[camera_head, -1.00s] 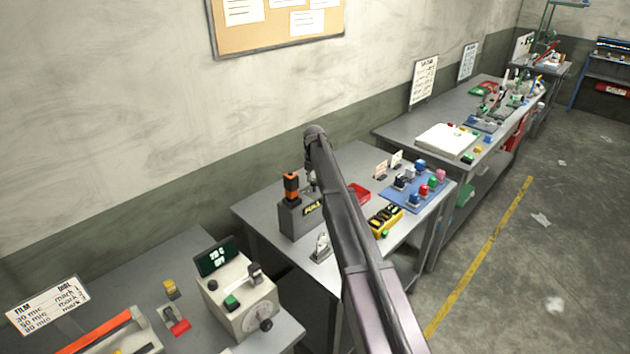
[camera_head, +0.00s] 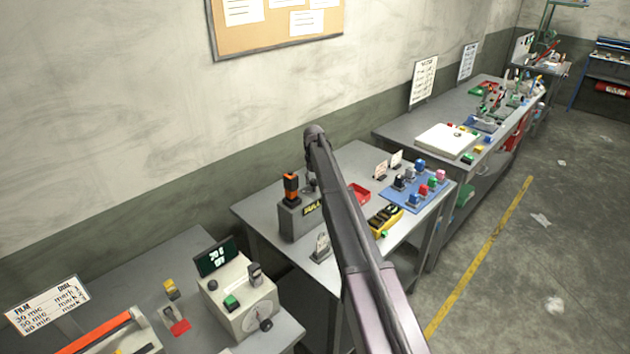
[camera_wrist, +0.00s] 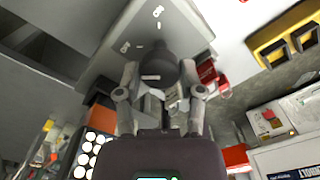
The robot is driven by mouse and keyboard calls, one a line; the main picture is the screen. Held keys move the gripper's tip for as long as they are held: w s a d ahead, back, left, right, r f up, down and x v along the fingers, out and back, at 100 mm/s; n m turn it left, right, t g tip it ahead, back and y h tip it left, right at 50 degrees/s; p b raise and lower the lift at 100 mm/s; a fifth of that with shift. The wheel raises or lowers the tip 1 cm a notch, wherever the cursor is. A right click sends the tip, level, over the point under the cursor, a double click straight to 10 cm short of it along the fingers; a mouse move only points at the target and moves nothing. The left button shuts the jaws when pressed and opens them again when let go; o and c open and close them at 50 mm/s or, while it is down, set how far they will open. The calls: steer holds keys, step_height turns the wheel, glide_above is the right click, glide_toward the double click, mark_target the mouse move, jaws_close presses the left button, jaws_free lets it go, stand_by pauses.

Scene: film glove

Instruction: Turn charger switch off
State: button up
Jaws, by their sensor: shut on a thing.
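The charger (camera_head: 296,224) is a dark grey box with a yellow-lettered display, on the middle table. An orange and black battery (camera_head: 291,187) stands upright in it. My gripper (camera_wrist: 158,88) is shut on a dark rounded knob (camera_wrist: 152,66), which sits between the fingers in the wrist view and has a small white mark. The knob is in front of a light grey plate (camera_wrist: 105,62) with small white marks. I cannot read the marks or tell the switch's position. In the head view my arm hides most of the gripper and the knob.
A red tray (camera_head: 360,194), a yellow and black device (camera_head: 385,220) and a blue board (camera_head: 412,190) with several coloured blocks share the middle table (camera_head: 280,254). A small grey upright piece (camera_head: 322,247) stands near its front. A beige box (camera_head: 240,306) is on the nearer left table.

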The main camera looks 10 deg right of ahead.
steer(key=shift+w, duration=0.15)
steer(key=o, duration=1.2)
steer(key=shift+s+f+m, duration=0.15)
steer(key=shift+s+m, duration=0.15)
steer(key=shift+s, duration=0.3)
steer(key=shift+s+d+f+m+b, duration=0.1)
steer(key=shift+s+f+m+b, duration=1.1)
steer(key=shift+s+m, duration=5.35)
steer(key=shift+s+d+f+m+b, duration=0.1)
steer(key=shift+s+f+m+b, duration=1.05)
steer(key=shift+s+m, duration=5.4)
steer(key=shift+s+d+f+m+b, duration=0.1)
steer(key=shift+s+f+m+b, duration=1.1)
steer(key=shift+s+m, duration=5.35)
steer(key=s+n, duration=0.5)
steer(key=shift+s+r+n, duration=0.1)
steer(key=shift+s+n, duration=0.05)
steer(key=shift+n, duration=0.1)
